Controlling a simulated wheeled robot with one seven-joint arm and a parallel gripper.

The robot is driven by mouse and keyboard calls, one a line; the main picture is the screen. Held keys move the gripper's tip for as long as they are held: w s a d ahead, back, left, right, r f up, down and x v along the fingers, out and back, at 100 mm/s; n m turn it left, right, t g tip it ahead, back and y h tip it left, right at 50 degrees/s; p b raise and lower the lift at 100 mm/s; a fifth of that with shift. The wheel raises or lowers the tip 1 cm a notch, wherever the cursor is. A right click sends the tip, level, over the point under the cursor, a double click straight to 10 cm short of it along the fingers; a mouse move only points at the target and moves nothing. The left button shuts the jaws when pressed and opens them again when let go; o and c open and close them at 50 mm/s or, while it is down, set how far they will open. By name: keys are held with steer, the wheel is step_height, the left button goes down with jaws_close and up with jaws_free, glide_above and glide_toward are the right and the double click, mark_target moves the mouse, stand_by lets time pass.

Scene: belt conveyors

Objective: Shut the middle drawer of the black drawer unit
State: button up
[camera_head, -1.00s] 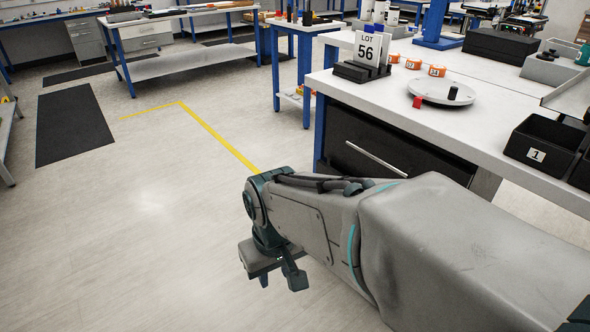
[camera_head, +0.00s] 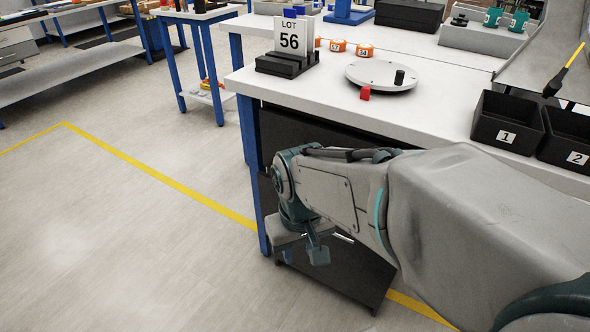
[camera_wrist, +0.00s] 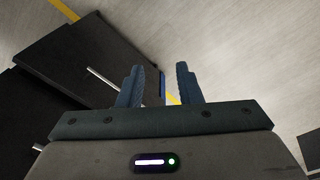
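The black drawer unit (camera_head: 345,275) is under the white-topped workbench and is largely hidden behind my arm. A sliver of a silver handle shows beside my gripper. In the wrist view, black drawer fronts (camera_wrist: 85,55) with silver handles fill the left side, one front standing at a step from the other. I cannot tell for certain which is the middle drawer or how far it is out. My gripper (camera_head: 300,252) is low in front of the unit. In the wrist view my gripper (camera_wrist: 160,78) has its two blue fingers apart, with nothing between them; contact with the unit is unclear.
The workbench top (camera_head: 300,90) holds a LOT 56 sign (camera_head: 289,40), a round turntable (camera_head: 381,76), a red piece (camera_head: 365,93) and black bins (camera_head: 507,122). A blue bench leg (camera_head: 258,215) stands left of the unit. Floor to the left is open.

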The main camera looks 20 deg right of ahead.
steer(key=w+f+n+t+h+p, duration=0.1)
steer(key=w+f+t+h+p, duration=0.1)
steer(key=w+f+h, duration=0.75)
steer(key=w+f+n+t+h+p, duration=0.15)
steer(key=w+f+h, duration=0.45)
steer(key=f+h, duration=0.6)
steer(key=w+d, duration=0.1)
steer(key=d, duration=0.3)
steer(key=w+d+y, duration=0.1)
steer(key=d, duration=0.4)
steer(key=w+d+y, duration=0.1)
steer(key=d, duration=0.3)
steer(key=shift+d+r+t, duration=0.25)
steer(key=shift+d+t, duration=0.1)
steer(key=shift+d, duration=0.05)
jaws_close()
